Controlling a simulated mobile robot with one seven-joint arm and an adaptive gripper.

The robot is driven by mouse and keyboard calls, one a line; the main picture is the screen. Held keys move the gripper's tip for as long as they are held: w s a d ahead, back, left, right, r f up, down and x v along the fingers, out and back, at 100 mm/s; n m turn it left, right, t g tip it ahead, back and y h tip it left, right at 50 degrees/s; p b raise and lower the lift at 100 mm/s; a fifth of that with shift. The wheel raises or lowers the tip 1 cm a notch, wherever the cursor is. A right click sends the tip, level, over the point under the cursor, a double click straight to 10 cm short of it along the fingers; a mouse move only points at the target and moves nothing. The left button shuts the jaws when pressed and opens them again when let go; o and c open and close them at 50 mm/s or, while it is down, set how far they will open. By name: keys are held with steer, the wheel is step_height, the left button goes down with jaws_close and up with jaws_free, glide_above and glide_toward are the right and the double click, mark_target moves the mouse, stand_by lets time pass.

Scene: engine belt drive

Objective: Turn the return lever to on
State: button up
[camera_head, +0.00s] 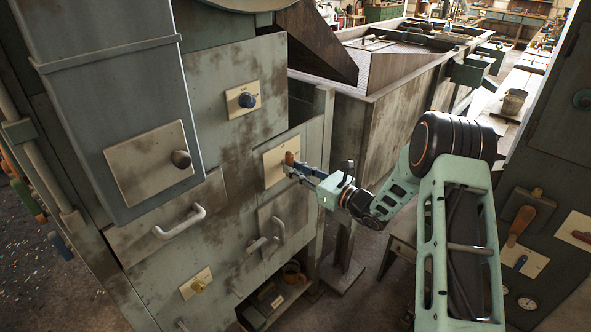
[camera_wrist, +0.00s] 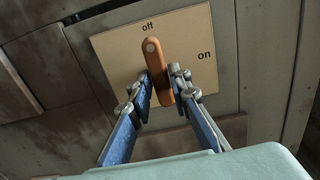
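The return lever (camera_wrist: 157,62) is an orange-brown handle on a beige plate (camera_wrist: 112,55) in the wrist view. Its end with a round pin lies near the word "off" at the top; "on" is printed at the right. In the head view the lever (camera_head: 289,158) shows small on its plate (camera_head: 272,167) on the machine's front. My gripper (camera_wrist: 163,76) has its blue fingers on either side of the lever, with the tips close to its edges. Whether they press on it I cannot tell. In the head view my gripper (camera_head: 298,169) reaches the lever from the right.
A dark blue knob (camera_head: 247,100) sits above the lever plate. Cabinet handles (camera_head: 279,231) lie below, and a larger handle (camera_head: 180,221) lies to the left. Another cabinet with an orange-handled lever (camera_head: 520,225) stands at the right.

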jaws_close()
steer(key=shift+m, duration=0.4)
steer(key=m+p, duration=0.3)
steer(key=m, duration=0.5)
steer(key=m+p, duration=0.3)
steer(key=m, duration=0.6)
steer(key=shift+s+a+r, duration=0.15)
steer(key=shift+r, duration=0.05)
stand_by(0.3)
steer(key=o, duration=0.5)
jaws_free()
